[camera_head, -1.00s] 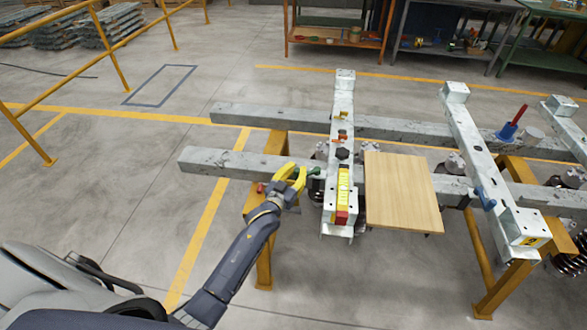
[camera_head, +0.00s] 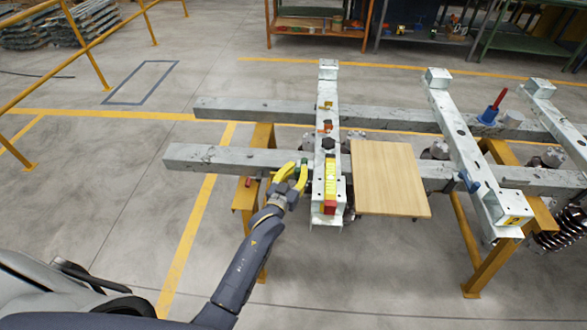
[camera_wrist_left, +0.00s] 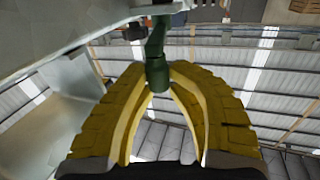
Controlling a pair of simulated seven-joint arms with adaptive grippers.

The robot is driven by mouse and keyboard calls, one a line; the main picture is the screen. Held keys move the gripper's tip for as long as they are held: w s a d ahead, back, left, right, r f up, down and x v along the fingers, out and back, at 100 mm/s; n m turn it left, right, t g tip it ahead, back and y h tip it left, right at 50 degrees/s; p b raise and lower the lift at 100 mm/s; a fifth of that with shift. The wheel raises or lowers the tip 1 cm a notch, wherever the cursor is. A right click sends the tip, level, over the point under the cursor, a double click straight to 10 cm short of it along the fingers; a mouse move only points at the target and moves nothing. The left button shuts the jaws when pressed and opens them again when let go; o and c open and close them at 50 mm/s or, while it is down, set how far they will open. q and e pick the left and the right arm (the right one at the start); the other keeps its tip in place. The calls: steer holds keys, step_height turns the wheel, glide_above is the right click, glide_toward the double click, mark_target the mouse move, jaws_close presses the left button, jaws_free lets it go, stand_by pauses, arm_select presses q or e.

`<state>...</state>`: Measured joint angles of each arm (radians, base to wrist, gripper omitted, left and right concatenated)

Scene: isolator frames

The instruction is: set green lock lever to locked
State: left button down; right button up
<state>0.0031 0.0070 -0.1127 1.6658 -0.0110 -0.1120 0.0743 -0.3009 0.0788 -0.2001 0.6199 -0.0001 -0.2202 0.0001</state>
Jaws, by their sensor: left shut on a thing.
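The green lock lever (camera_head: 304,166) sits at the left side of the pale metal beam (camera_head: 327,100), mostly hidden by my fingers in the head view. In the left wrist view the green lever (camera_wrist_left: 157,72) has a rounded end and a thinner arm running up to the metal part above. My left gripper (camera_head: 298,172), with yellow fingers, is shut on the lever's rounded end; the fingertips also show in the wrist view (camera_wrist_left: 158,88). I cannot read a locked or unlocked mark. My right gripper is not in view.
A yellow and red block (camera_head: 330,187), a black knob (camera_head: 328,143) and an orange part (camera_head: 327,126) sit on the same beam. A wooden board (camera_head: 387,178) lies just right of it. Long grey rails (camera_head: 225,157) cross underneath.

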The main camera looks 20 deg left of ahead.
arm_select(q)
steer(key=shift+d, duration=0.55)
steer(key=c, duration=1.3)
jaws_free()
steer(key=shift+a, duration=0.1)
steer(key=s, duration=0.4)
steer(key=s+a, duration=0.1)
steer(key=s, duration=0.7)
steer(key=shift+a, duration=0.15)
steer(key=shift+o, duration=0.5)
